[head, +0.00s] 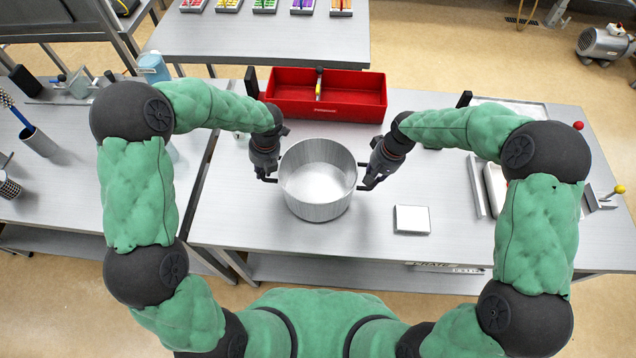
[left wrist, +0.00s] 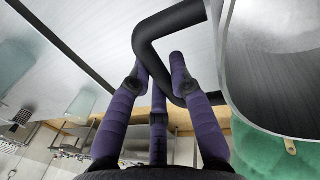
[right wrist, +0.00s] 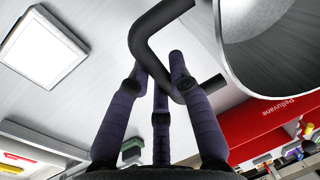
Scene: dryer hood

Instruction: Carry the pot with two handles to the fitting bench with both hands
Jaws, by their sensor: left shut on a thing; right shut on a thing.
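The silver pot (head: 318,190) is upright and open-topped, over the grey metal bench (head: 262,228) in the head view. I cannot tell whether it rests on the bench or hangs just above it. My left gripper (head: 268,178) is shut on the pot's left handle; the dark bent handle (left wrist: 172,28) passes between its purple fingers in the left wrist view. My right gripper (head: 371,182) is shut on the other handle, which shows in the right wrist view (right wrist: 150,32). The pot looks empty.
A red toolbox (head: 345,108) stands just behind the pot. A small white square plate (head: 412,219) lies to the pot's right. A back table (head: 262,40) holds several colored trays.

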